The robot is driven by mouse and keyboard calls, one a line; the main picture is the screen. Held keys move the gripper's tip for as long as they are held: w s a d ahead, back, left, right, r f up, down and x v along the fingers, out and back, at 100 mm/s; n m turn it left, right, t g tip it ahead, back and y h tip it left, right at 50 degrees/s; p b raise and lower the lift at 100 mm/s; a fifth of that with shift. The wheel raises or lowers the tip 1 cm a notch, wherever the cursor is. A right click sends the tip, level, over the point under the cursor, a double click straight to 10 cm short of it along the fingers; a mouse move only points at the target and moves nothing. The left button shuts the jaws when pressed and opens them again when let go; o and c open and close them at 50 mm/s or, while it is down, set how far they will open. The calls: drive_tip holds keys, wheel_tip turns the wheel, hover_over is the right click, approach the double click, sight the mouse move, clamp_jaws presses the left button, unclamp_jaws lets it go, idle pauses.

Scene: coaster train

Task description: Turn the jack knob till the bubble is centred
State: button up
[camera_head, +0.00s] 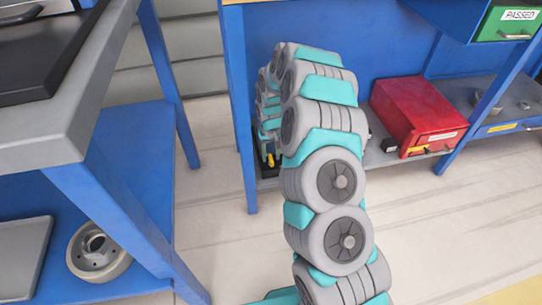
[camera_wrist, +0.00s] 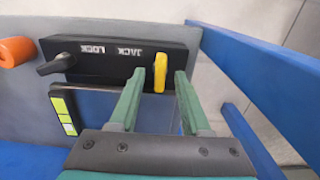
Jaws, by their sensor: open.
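In the wrist view, a black panel (camera_wrist: 110,60) carries the words JACK and LOCK, which appear upside down. The yellow jack knob (camera_wrist: 159,80) is at its right end, upright in the picture. My gripper (camera_wrist: 161,74) is open, with one green finger on each side of the knob. The left finger is close to the knob; I cannot tell whether it touches. A black lock knob (camera_wrist: 57,64) sits at the panel's left end. A yellow-green level vial (camera_wrist: 63,110) is below it; its bubble is too small to make out.
An orange cylinder (camera_wrist: 16,51) is left of the panel. A blue beam (camera_wrist: 225,65) runs close on the right. In the head view, a red box (camera_head: 415,110) sits on the low shelf right of my arm, and a bench (camera_head: 50,125) stands at left.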

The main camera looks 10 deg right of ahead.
drive_tip(key=shift+f, duration=0.55)
clamp_jaws()
